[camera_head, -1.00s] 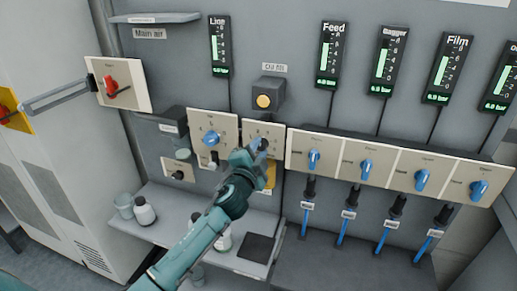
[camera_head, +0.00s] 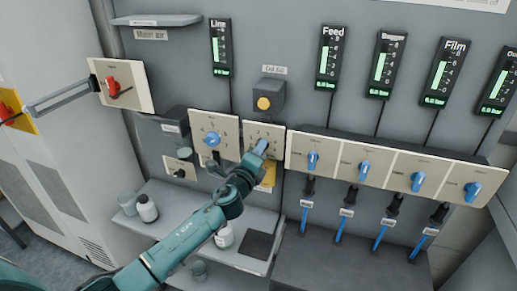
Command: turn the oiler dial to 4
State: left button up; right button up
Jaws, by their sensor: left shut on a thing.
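A beige dial plate (camera_head: 276,134) with a blue knob sits on the wall unit, just left of the row of blue valves. My left gripper (camera_head: 260,150) is at this plate, shut on its blue knob, and hides most of the knob and part of the scale. The knob's pointer setting cannot be read. A similar plate with a blue dial (camera_head: 212,138) is just to the left, clear of the gripper. The captions on both plates are too small to read. My right gripper is not in view.
Several blue valves (camera_head: 312,160) run along the right. A yellow button (camera_head: 264,104) is above the gripped dial. A red switch (camera_head: 113,88) is at upper left.

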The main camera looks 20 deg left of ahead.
pick_arm(q)
jog(key=shift+m, duration=0.8)
jog(key=shift+p, duration=0.3)
jog(key=o, duration=1)
jog(key=s, duration=0.8)
jog(key=s+a+b, duration=0.1)
jog(key=s, duration=0.4)
jog(key=shift+s+f, duration=0.1)
jog(key=shift+f, duration=0.15)
